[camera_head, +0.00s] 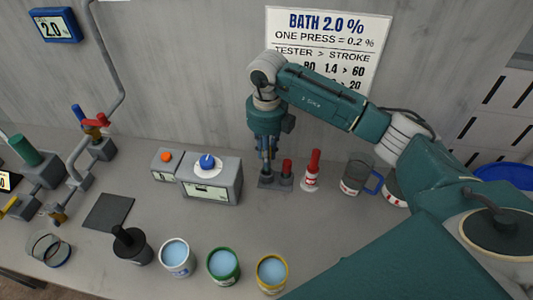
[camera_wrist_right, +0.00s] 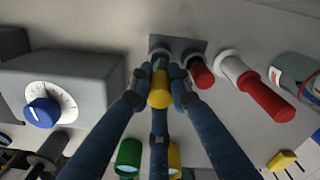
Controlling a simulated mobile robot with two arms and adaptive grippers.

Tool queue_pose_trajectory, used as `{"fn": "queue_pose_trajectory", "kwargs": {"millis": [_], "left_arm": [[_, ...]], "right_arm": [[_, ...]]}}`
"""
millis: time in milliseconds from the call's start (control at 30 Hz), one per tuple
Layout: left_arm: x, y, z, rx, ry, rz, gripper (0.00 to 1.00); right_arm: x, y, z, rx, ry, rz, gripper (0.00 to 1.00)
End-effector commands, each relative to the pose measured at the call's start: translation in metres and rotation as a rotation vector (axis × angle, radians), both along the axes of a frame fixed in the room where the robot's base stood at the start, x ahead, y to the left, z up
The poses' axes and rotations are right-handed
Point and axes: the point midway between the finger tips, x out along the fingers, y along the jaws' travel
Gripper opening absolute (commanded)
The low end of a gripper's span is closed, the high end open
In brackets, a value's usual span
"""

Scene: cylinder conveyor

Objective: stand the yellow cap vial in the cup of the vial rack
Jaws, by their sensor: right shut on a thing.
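The yellow cap vial (camera_wrist_right: 160,92) is between the fingers of my right gripper (camera_wrist_right: 160,80), which is shut on it. In the head view my right gripper (camera_head: 266,165) points down over the left part of the vial rack (camera_head: 267,184). In the wrist view the vial's lower end is over or at the rack's left cup (camera_wrist_right: 160,50); the fingers hide whether it is inside. The rack's plate (camera_wrist_right: 185,42) also holds a red cap vial (camera_wrist_right: 201,73) in the cup to the right. My left gripper is not in view.
A red-topped white bottle (camera_head: 312,170) stands just right of the rack, then a clear jug with a blue handle (camera_head: 358,175). A grey box with a blue knob (camera_head: 212,180) stands to the left. Several open paint cups, one green-rimmed (camera_head: 223,278), stand in front.

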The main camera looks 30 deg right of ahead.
Motion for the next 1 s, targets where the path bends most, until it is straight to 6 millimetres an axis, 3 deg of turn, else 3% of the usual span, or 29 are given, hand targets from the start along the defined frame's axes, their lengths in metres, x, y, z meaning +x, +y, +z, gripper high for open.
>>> {"fn": "queue_pose_trajectory", "kwargs": {"millis": [500, 1000], "left_arm": [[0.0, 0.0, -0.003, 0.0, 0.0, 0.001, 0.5], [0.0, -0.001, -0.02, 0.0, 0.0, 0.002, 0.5]], "right_arm": [[0.0, 0.0, -0.002, 0.0, 0.001, 0.0, 0.0], [0.0, 0.0, -0.023, 0.0, 0.0, 0.0, 0.0]]}}
